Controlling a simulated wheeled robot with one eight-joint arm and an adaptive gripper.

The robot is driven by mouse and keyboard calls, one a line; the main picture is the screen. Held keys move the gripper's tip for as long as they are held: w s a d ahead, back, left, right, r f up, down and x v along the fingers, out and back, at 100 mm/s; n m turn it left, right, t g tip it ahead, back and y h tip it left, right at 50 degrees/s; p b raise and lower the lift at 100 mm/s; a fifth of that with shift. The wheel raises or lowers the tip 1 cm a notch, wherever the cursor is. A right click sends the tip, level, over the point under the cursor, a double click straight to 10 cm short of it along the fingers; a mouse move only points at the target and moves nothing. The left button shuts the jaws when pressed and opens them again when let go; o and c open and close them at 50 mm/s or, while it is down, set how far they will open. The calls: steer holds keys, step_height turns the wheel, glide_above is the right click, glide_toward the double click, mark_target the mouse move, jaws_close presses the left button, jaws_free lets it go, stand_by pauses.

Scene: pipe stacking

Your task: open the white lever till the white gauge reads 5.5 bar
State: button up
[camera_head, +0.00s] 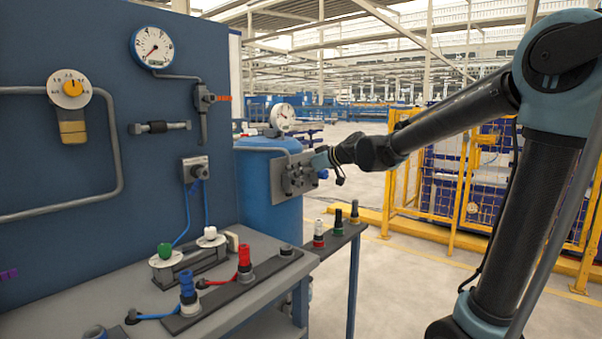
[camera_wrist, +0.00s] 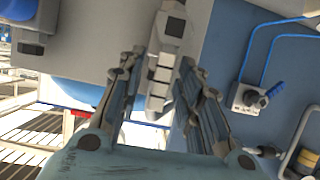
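The white gauge (camera_head: 283,117) stands on top of the blue tank in the head view; its reading is too small to make out. My gripper (camera_head: 323,158) is at the grey valve block (camera_head: 292,178) on the tank's front. In the wrist view my gripper (camera_wrist: 161,62) has its two fingers apart, on either side of a pale, segmented bar (camera_wrist: 160,78) fixed to the block. I cannot tell whether this bar is the white lever, nor whether the fingers press on it. My gripper hides part of the block in the head view. No other white lever is clearly visible.
A workbench (camera_head: 255,262) with coloured fittings stands in front. A yellow fence (camera_head: 455,185) is at right. Open floor lies between.

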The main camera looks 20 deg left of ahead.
steer(key=v, duration=1.2)
steer(key=shift+d+f, duration=0.1)
steer(key=shift+f, duration=0.05)
steer(key=s+d+f+m+g+h, duration=0.1)
steer(key=s+d+f+m+h, duration=0.3)
steer(key=s+d+f, duration=0.3)
steer(key=s+d+f+m+g+h, duration=0.1)
steer(key=s+d+f+m+h, duration=0.3)
steer(key=s+d+f, duration=0.4)
steer(key=s+d+f+m+g+h, duration=0.1)
steer(key=s+d+f+m+h, duration=0.3)
steer(key=d+f, duration=1.2)
steer(key=s+d+m, duration=0.1)
steer(key=s+d, duration=0.3)
steer(key=shift+d+f, duration=0.2)
steer(key=shift+f, duration=0.2)
steer(key=shift+w+f+g, duration=0.2)
steer(key=shift+w+g, duration=0.1)
steer(key=shift+w, duration=0.1)
